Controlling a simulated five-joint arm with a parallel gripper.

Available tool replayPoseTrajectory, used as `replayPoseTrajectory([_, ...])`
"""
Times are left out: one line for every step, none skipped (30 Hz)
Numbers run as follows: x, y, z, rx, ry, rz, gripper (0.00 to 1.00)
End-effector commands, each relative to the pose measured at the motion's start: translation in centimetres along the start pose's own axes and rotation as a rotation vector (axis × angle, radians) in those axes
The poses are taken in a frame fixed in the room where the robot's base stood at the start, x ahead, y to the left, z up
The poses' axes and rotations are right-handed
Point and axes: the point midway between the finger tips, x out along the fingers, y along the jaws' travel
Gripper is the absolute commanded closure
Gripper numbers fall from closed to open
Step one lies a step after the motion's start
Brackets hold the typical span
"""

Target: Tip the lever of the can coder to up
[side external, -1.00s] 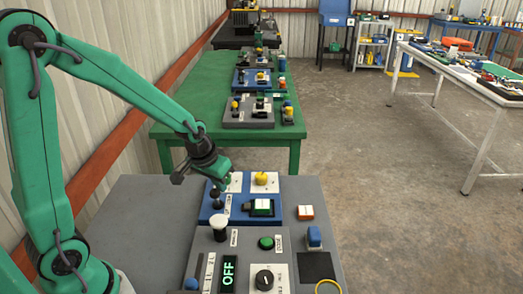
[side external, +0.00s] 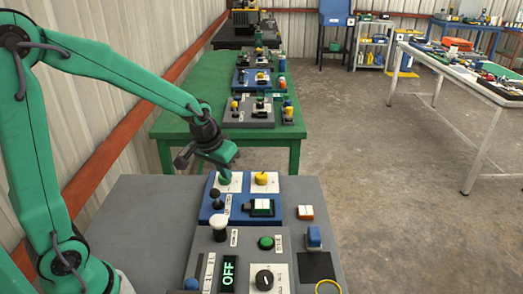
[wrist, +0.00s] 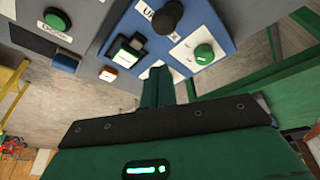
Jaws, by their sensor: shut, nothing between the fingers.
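A blue panel (side external: 207,212) on the grey bench carries a black-knobbed lever (side external: 216,198), a green knob (side external: 225,178) and a yellow knob (side external: 260,178) on white plates, and a green-and-white switch (side external: 262,207). The lever's black knob (wrist: 167,16) and the green knob (wrist: 204,53) also show in the wrist view. I cannot read which panel is the can coder. My gripper (side external: 225,163) is shut and empty, at the back of the blue panel, close to the green knob. Its shut fingers (wrist: 157,84) show in the wrist view.
A grey panel (side external: 205,245) in front holds a white-knobbed lever (side external: 219,228), a green button (side external: 266,243), a black dial (side external: 264,279) and an OFF display (side external: 229,273). A red-and-white switch (side external: 305,212) and blue switch (side external: 314,237) stand right. A green table (side external: 180,120) is behind.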

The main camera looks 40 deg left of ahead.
Motion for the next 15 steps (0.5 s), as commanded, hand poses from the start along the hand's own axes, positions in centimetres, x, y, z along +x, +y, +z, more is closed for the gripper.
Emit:
replayPoseTrajectory([-0.6,0.2,0.2,0.001,0.003,0.002,1.0])
replayPoseTrajectory([-0.9,0.3,0.4,0.0,0.003,0.003,1.0])
replayPoseTrajectory([-1.2,0.5,0.7,0.0,0.002,0.005,1.0])
replayPoseTrajectory([-1.5,0.6,0.9,0.0,0.002,0.006,1.0])
replayPoseTrajectory([-1.8,0.7,1.0,0.001,0.003,0.007,1.0])
replayPoseTrajectory([-2.2,0.8,1.2,0.001,0.003,0.009,1.0])
replayPoseTrajectory([-2.5,0.9,1.4,0.001,0.002,0.01,1.0])
replayPoseTrajectory([-2.8,1.0,1.5,0.001,0.001,0.011,1.0])
replayPoseTrajectory([-3.1,1.1,1.8,0.001,0.001,0.012,1.0])
replayPoseTrajectory([-3.4,1.2,1.9,0.001,0.001,0.013,1.0])
replayPoseTrajectory([-3.7,1.3,2.1,0.0,0.001,0.014,1.0])
replayPoseTrajectory([-4.0,1.4,2.3,0.0,0.0,0.015,1.0])
replayPoseTrajectory([-4.2,1.5,2.4,0.0,0.0,0.017,1.0])
replayPoseTrajectory([-4.4,1.6,2.5,0.0,0.0,0.018,1.0])
replayPoseTrajectory([-4.7,1.7,2.6,0.001,0.0,0.019,1.0])
